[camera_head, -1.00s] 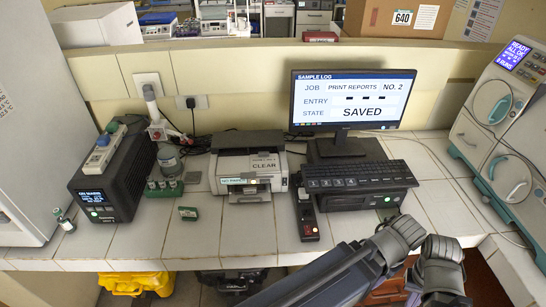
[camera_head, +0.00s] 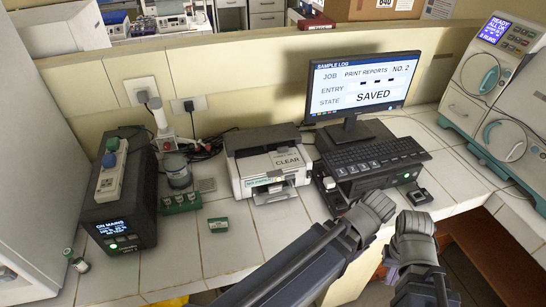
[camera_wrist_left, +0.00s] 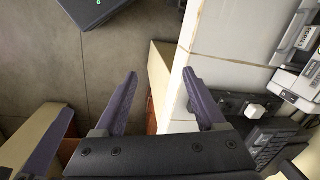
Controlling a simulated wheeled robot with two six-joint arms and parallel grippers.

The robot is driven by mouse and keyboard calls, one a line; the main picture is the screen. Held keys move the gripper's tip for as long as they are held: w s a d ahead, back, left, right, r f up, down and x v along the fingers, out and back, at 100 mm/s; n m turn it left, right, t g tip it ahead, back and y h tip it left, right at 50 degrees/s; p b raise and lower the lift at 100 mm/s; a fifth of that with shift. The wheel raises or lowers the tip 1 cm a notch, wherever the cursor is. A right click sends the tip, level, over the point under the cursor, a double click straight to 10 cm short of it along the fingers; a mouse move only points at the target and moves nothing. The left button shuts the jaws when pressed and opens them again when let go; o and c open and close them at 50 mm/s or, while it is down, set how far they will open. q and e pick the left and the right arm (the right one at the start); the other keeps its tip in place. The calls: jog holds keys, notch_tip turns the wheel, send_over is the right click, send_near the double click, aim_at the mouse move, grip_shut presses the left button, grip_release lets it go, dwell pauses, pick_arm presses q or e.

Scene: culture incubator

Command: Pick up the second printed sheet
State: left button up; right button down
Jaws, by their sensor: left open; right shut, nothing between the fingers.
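The printer (camera_head: 265,165) stands on the tiled counter, left of the monitor, and carries a pale label reading CLEAR (camera_head: 288,160). Its front tray (camera_head: 274,196) shows, but I cannot make out a separate printed sheet. Part of the printer also shows at the upper right of the left wrist view (camera_wrist_left: 300,50). My left gripper (camera_wrist_left: 160,103) is open and empty, near the counter's front edge and apart from the printer. My right gripper (camera_head: 412,230) is at the lower right of the head view, shut and empty, away from the printer; its fingertips are not clear.
The monitor (camera_head: 361,82) reads PRINT REPORTS NO. 2, SAVED. A keyboard (camera_head: 375,155) lies in front of it. A black power unit (camera_head: 118,190) and a green rack (camera_head: 180,202) stand left of the printer. Bare tiles (camera_head: 250,240) lie in front of the printer.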

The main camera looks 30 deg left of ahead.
pick_arm(q)
jog(key=shift+o, duration=1.1)
jog(key=w+a+f+m+t+y+b, duration=0.1)
jog(key=w+a+f+m+t+b, duration=0.1)
jog(key=w+a, duration=0.4)
jog(key=shift+w+a+m+y+b, duration=0.3)
jog(key=shift+a+m+y, duration=0.1)
jog(key=shift+a+m, duration=0.55)
jog(key=m+t+y+b, duration=0.6)
jog(key=m+y+b, duration=0.1)
jog(key=m, duration=1)
send_near(284, 149)
jog(key=shift+s+a+f+n, duration=0.3)
jog(key=shift+a+f, duration=0.15)
jog(key=shift+f, duration=0.1)
jog(key=shift+w+a+r+m+t, duration=0.1)
jog(key=shift+a+r+m+t, duration=0.15)
jog(key=shift+m, duration=0.2)
jog(key=shift+w+d+b+x, duration=0.15)
jog(key=shift+b+x, duration=0.55)
jog(key=shift+x, duration=1.3)
jog(key=shift+w+d+b+x, duration=0.1)
jog(key=shift+b+x, duration=0.55)
jog(key=shift+x, duration=1.4)
jog(key=shift+d, duration=0.1)
jog(key=c, duration=1.4)
